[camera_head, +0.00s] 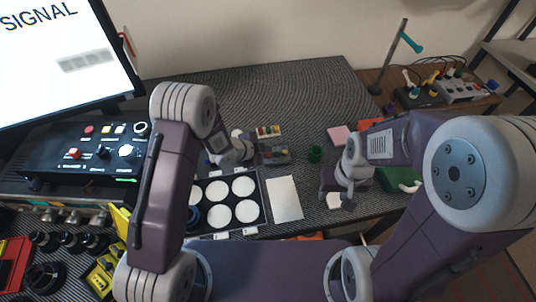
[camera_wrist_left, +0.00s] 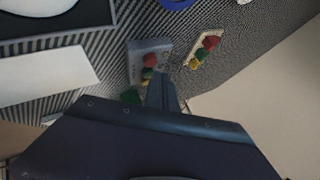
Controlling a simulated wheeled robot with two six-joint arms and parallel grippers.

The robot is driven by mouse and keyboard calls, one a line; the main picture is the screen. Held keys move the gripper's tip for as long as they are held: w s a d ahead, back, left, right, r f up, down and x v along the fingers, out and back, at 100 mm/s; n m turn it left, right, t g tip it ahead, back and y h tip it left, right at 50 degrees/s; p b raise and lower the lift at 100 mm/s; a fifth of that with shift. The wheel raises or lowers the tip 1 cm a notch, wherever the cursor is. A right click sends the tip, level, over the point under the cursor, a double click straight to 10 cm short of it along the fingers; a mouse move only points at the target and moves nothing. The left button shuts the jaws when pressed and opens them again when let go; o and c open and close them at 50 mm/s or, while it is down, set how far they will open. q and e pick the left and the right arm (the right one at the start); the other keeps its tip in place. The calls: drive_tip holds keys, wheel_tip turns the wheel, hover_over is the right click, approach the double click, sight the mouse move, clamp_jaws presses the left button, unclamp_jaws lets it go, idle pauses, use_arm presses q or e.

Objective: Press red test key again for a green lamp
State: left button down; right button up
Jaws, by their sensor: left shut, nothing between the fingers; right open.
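A small grey box (camera_head: 275,155) with coloured tops lies on the dark mat, right of my left gripper. In the left wrist view this box (camera_wrist_left: 137,47) has a red key (camera_wrist_left: 149,60) and a green round top (camera_wrist_left: 148,73) below it. My left gripper (camera_wrist_left: 163,76) is shut and empty, its tips low over the box's near edge beside the green top; I cannot tell whether they touch. No lit green lamp is clear on the box. My right gripper (camera_head: 347,201) is open at the right side of the mat.
A pale tray (camera_head: 268,131) with red, yellow and green pieces lies just behind the box. A black tray (camera_head: 264,199) of white discs and a white sheet (camera_head: 284,198) lie in front. A black console (camera_head: 50,145) stands left.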

sight(266, 156)
use_arm(q)
drive_tip(key=shift+f, duration=0.1)
drive_tip(key=shift+f+b, duration=0.3)
drive_tip(key=shift+b, duration=0.1)
drive_tip(key=shift+f+b, duration=0.4)
drive_tip(key=shift+f, duration=0.05)
idle(0.6)
drive_tip(key=shift+r, duration=0.15)
drive_tip(key=shift+r+p, duration=0.7)
wheel_tip(266, 156, up, 5)
drive_tip(key=p, duration=0.4)
idle(0.5)
